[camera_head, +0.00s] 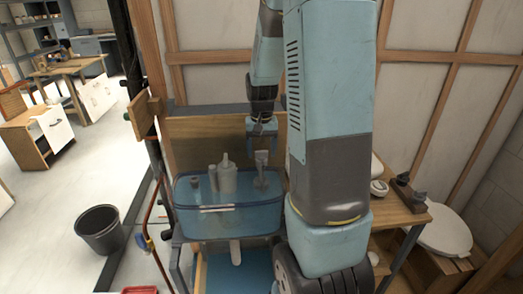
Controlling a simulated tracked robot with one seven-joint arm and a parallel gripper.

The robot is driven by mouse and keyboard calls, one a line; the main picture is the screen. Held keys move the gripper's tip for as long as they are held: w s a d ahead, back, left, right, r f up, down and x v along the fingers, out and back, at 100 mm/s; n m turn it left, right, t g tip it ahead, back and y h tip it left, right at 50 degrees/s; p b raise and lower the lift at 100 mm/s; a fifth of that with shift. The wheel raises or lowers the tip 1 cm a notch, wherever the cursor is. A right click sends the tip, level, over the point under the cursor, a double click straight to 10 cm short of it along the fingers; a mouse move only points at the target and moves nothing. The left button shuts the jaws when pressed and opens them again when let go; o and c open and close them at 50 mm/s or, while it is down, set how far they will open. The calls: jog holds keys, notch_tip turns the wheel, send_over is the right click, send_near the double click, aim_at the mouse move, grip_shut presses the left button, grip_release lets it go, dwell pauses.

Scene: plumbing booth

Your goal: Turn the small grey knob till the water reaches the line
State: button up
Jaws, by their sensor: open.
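My gripper (262,131) hangs fingers down above the right part of a translucent blue tank (188,222). Its jaws are open and empty. Just below the fingers, a light grey upright fitting with a flat top (261,158) rises from the tank. It seems to be the small grey knob, but it is too small to be sure. A small gap seems to separate them. A short white line (216,208) marks the tank's front. The water level inside cannot be told clearly. My arm hides the tank's right end.
A pale bottle-shaped part (227,178) stands in the tank, left of the grey fitting. A wooden board (195,132) is behind. A black bucket (100,230) stands on the floor at left. A wooden bench (400,214) with small fittings is at right.

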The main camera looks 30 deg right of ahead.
jog(key=shift+f, duration=0.25)
jog(key=shift+c, duration=0.4)
jog(key=c, duration=1)
jog(key=shift+n, duration=2)
jog(key=o, duration=1.1)
jog(key=shift+r, duration=0.15)
notch_tip(320, 180, up, 14)
jog(key=shift+f, duration=0.25)
